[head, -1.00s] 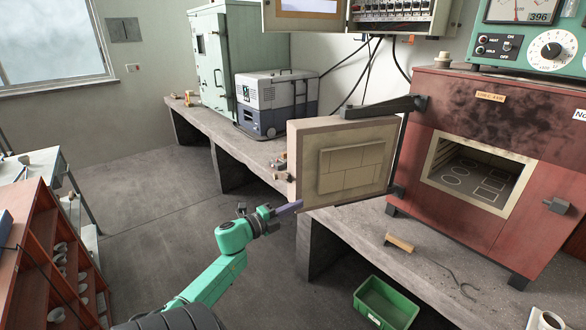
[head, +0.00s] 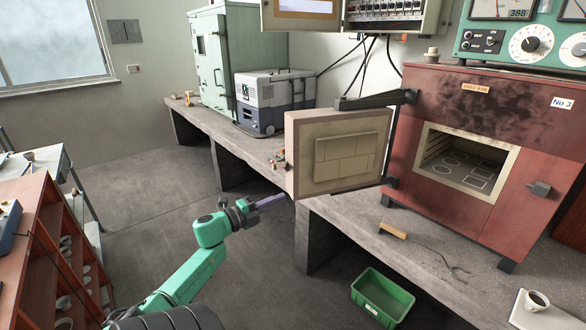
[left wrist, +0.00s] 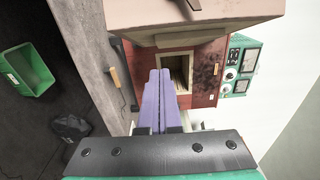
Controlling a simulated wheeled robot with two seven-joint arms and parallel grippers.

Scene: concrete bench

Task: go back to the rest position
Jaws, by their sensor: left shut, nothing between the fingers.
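My left gripper (head: 270,202) is shut and empty, its purple fingers pointing right, just left of the open kiln door. In the left wrist view its two fingers (left wrist: 159,100) lie side by side with nothing between them. My green left arm reaches up from the lower left of the head view. The red kiln (head: 440,85) stands on the bench with its door (head: 300,170) swung wide open. Its chamber (head: 460,165) shows marked outlines on the floor. It also shows in the left wrist view (left wrist: 205,85). My right gripper is out of view.
The concrete bench (head: 345,225) holds a wooden-handled fork tool (head: 393,230) and a tray with a cup (head: 536,300). A green crate (head: 383,297) sits below the bench front. A red shelf rack (head: 35,235) stands at left. The floor between is clear.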

